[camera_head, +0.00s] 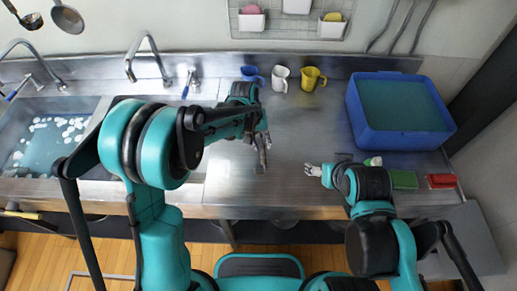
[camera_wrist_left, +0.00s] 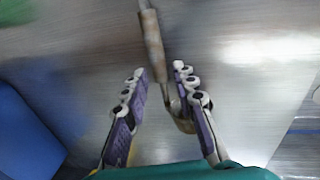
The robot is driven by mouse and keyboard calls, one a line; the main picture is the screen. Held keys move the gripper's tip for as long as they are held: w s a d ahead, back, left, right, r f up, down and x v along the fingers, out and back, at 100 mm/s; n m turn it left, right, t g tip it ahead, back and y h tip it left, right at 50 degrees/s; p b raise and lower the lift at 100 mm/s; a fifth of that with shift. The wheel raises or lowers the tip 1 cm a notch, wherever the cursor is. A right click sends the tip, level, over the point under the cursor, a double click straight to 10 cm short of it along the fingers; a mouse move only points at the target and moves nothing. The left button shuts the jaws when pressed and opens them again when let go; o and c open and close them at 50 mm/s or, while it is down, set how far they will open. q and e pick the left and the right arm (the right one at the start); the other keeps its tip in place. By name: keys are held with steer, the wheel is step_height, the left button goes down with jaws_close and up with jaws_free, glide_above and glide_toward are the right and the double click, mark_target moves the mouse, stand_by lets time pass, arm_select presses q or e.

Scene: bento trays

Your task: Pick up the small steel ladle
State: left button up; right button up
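A small steel ladle with a brown handle section (camera_wrist_left: 152,38) shows in the left wrist view. Its thin shaft runs down between the fingers of my left gripper (camera_wrist_left: 159,72), and its rounded metal end lies close to the right finger. The fingers stand apart on either side, with a gap visible at the left. In the head view my left gripper (camera_head: 260,140) is over the middle of the steel counter, and the ladle is hard to tell from the fingers. My right gripper (camera_head: 313,170) is near the counter's front, too small to judge.
A blue tub (camera_head: 403,139) stands at the right. Blue, white and yellow mugs (camera_head: 312,78) line the back. A water-filled sink (camera_head: 42,140) is at the left. A green block (camera_head: 403,179) and red block (camera_head: 441,181) lie at the front right. Bare counter surrounds the left gripper.

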mark_target(262, 146)
arm_select(q)
steer(key=shift+d+f, duration=0.15)
steer(key=shift+f, duration=0.65)
steer(key=shift+r, duration=0.1)
steer(key=shift+c, duration=0.5)
jaws_close()
steer(key=shift+r, duration=0.15)
step_height(262, 146, up, 4)
steer(key=shift+r+p, duration=0.25)
steer(key=shift+p, duration=0.7)
steer(key=s+d+r+p, duration=0.2)
steer(key=s+d+r, duration=0.4)
steer(key=d, duration=0.3)
steer(key=shift+s+d, duration=0.2)
steer(key=shift+d, duration=0.15)
steer(key=shift+r, duration=0.1)
